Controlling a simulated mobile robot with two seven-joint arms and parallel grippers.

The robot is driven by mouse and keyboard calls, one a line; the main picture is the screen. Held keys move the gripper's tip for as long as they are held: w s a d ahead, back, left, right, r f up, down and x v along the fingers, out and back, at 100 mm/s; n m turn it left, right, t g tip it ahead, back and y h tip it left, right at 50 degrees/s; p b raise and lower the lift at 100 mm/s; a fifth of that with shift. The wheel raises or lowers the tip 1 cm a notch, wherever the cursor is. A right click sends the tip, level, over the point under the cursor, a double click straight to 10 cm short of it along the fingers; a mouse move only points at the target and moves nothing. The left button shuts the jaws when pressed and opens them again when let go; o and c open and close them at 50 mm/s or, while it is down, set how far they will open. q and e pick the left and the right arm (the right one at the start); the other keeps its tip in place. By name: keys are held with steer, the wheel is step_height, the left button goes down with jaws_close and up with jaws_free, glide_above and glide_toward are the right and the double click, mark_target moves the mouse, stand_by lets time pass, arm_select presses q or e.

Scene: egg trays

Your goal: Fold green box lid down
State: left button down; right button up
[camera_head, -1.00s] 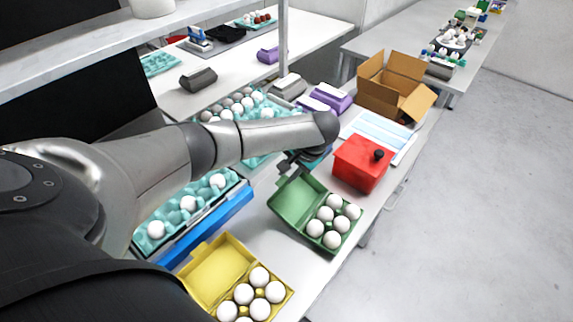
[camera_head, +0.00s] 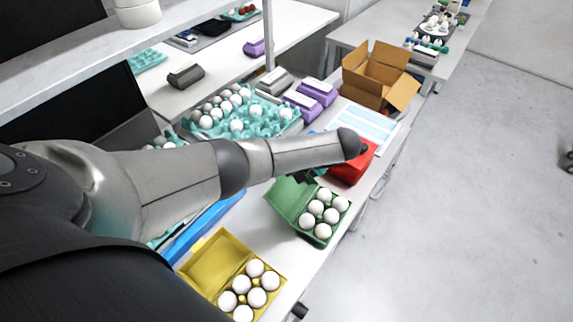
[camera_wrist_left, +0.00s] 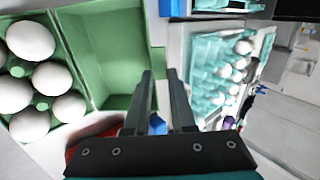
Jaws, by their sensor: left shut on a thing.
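The green box (camera_head: 293,232) stands open on the table with several white eggs in its base. Its lid (camera_head: 286,203) is tilted up at the back left. The wrist view shows the lid's hollow inside (camera_wrist_left: 108,55), with the eggs to its left. My left gripper (camera_wrist_left: 161,80) is at the lid's outer edge, with one finger on the lid side and one beyond it. It is shut on the lid's edge; the exact contact is hard to see. In the head view my forearm hides most of this gripper. My right gripper is not in view.
A yellow egg box (camera_head: 208,262) stands open in front. A red box (camera_head: 352,171) is close behind the green box, partly under my forearm. A teal egg tray (camera_head: 283,122), purple cartons (camera_head: 318,91) and an open cardboard box (camera_head: 362,88) stand farther back.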

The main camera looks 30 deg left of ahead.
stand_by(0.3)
arm_select(q)
steer(key=c, duration=0.8)
jaws_free()
steer(key=shift+o, duration=0.2)
steer(key=shift+r, duration=0.1)
steer(key=p+v, duration=0.3)
steer(key=v, duration=1.2)
steer(key=shift+d, duration=0.25)
